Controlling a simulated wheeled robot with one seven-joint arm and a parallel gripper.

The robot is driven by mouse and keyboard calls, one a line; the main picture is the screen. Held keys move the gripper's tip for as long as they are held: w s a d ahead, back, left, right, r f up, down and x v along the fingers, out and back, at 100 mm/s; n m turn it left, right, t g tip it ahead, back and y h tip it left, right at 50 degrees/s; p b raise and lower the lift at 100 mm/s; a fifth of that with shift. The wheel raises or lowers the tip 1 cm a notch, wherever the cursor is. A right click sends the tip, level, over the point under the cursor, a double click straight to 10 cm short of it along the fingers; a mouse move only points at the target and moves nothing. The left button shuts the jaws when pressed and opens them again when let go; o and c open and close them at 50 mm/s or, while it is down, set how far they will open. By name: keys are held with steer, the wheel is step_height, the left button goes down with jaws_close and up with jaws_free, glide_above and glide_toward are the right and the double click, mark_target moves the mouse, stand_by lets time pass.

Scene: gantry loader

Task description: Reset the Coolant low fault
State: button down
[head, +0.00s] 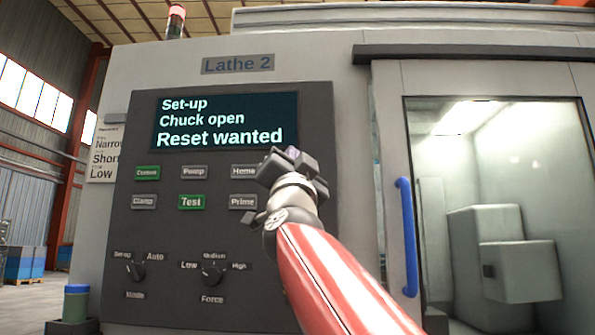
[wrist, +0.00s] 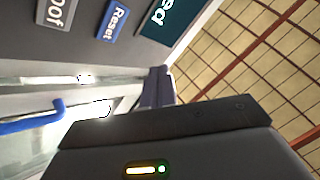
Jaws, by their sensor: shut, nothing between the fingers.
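The Lathe 2 control panel (head: 160,235) faces me. Its display (head: 225,121) reads "Set-up", "Chuck open", "Reset wanted". A blue Reset button (wrist: 113,22) shows in the wrist view, beside the edge of the display (wrist: 168,18). In the head view my gripper and arm cover that part of the panel, so Reset is hidden there. My gripper (head: 286,160) is shut and empty, in front of the panel just below the display's right end. I cannot tell whether it touches the panel. Its fingers (wrist: 156,86) also show in the wrist view.
Test (head: 191,202) and another button (head: 147,172) are green; Pump, Home, Clamp and Prime are grey. Mode (head: 134,270) and Force (head: 212,273) knobs sit below. A blue door handle (head: 407,237) stands right of my arm. A red beacon (head: 176,18) tops the machine.

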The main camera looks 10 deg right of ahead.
steer(key=w+d+p, duration=0.1)
steer(key=w+d, duration=0.1)
steer(key=w, duration=0.6)
steer(key=shift+d, duration=0.3)
steer(key=shift+w+p, duration=0.25)
steer(key=shift+p, duration=0.1)
stand_by(1.5)
steer(key=shift+w+d, duration=0.15)
steer(key=shift+w, duration=0.1)
steer(key=shift+w+d, duration=0.1)
steer(key=shift+w, duration=0.25)
stand_by(0.5)
stand_by(0.4)
steer(key=shift+s+a, duration=0.25)
steer(key=shift+s, duration=0.5)
steer(key=s, duration=0.1)
steer(key=s+a, duration=0.1)
steer(key=s, duration=0.1)
steer(key=s+b, duration=0.1)
steer(key=shift+s+a, duration=0.25)
steer(key=shift+s, duration=0.15)
